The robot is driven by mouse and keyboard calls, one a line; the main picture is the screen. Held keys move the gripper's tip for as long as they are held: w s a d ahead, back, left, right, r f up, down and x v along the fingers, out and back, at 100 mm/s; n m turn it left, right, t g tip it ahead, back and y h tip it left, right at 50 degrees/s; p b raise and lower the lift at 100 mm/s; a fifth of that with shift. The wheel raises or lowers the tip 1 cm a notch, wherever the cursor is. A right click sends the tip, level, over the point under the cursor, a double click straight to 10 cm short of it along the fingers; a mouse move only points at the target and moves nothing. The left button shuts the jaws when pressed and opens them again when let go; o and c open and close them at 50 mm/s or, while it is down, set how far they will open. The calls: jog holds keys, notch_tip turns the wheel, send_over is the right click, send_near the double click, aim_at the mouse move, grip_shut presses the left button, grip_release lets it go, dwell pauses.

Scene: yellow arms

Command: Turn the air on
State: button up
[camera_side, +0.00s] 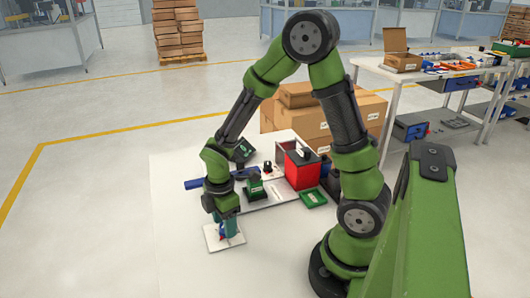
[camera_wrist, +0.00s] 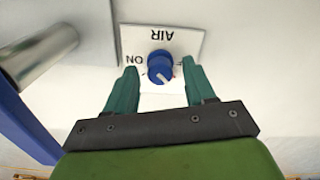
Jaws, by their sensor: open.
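A blue round knob (camera_wrist: 161,66) sits on a white plate (camera_wrist: 188,42) in the wrist view. The plate reads "AIR" and "ON", upside down in this view; "ON" is left of the knob. The knob's pale pointer mark faces down the picture, not toward "ON". My gripper (camera_wrist: 159,72) is open, with one green finger on each side of the knob and gaps showing between. In the side view my gripper (camera_side: 229,229) points down over the white plate (camera_side: 213,243), which lies on the pale table. The fingers mostly hide the knob there.
A blue bar (camera_side: 195,184), a green block (camera_side: 256,188), a red box (camera_side: 302,171) and a green tray (camera_side: 313,199) stand behind and right of my gripper. A metal cylinder (camera_wrist: 42,55) is left of the plate in the wrist view. The table's front left is clear.

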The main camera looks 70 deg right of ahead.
jog(key=shift+c, duration=0.4)
grip_shut()
jog(key=shift+m, duration=0.3)
jog(key=m, duration=1.3)
jog(key=shift+r, duration=0.1)
jog(key=shift+m, duration=2.1)
